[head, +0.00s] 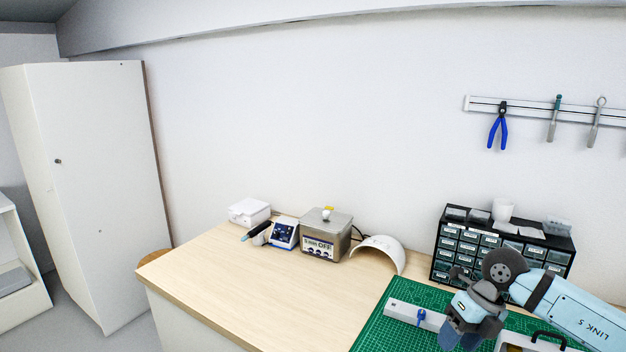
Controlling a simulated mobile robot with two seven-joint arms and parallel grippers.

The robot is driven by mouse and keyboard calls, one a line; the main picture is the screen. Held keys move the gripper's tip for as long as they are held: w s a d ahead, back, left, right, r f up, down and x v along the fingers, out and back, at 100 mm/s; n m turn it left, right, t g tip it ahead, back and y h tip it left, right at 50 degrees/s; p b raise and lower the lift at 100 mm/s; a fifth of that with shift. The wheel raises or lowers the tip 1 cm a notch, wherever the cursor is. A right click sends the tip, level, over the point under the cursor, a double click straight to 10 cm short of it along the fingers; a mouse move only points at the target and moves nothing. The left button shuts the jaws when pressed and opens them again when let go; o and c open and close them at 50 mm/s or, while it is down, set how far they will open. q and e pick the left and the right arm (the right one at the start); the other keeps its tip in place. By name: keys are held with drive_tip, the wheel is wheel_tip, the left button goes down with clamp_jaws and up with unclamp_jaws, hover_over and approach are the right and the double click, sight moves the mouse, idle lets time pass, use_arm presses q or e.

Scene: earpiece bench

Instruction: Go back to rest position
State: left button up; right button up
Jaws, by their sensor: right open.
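My right gripper (462,335) hangs over the green cutting mat (372,335) at the lower right, with its fingers pointing down. Its jaws are open, and I see nothing held between them. My right arm comes in from the right edge, in front of the drawer cabinet. My left gripper is out of view. A grey-white bar (399,311) with a blue part (421,317) lies on the mat, just left of my right gripper. A pale case with a dark handle (545,338) sits at the bottom edge, right of the gripper and partly cut off.
A black drawer cabinet (437,262) stands behind my right arm with a white cup (503,210) on top. A white arch (381,250), a metal bath (327,235), a blue-white device (285,233) and a white box (249,211) line the back. The wooden bench (240,290) is clear at left.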

drive_tip(key=s+a+m+t+y+p, duration=0.2)
drive_tip(key=s+a+m+t+y, duration=0.2)
drive_tip(key=a+m+y, duration=0.35)
drive_tip(key=s+a+m+t+y+p, duration=0.1)
drive_tip(key=s+a+m+t+y, duration=0.3)
drive_tip(key=a+y, duration=0.55)
use_arm(q)
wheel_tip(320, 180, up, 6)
drive_tip(key=p, duration=0.3)
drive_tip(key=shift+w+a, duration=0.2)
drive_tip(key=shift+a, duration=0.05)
use_arm(e)
drive_tip(key=s+d+f+m+t+h, duration=0.1)
drive_tip(key=s+d+f+m+h, duration=0.3)
drive_tip(key=s+f+m+h, duration=0.4)
drive_tip(key=s+d+f+m+t+h, duration=0.2)
drive_tip(key=s+d+f+m+h, duration=0.3)
drive_tip(key=m, duration=1.1)
drive_tip(key=s+f+h, duration=0.3)
drive_tip(key=f+h, duration=0.2)
drive_tip(key=f, duration=0.2)
drive_tip(key=shift+t, duration=0.3)
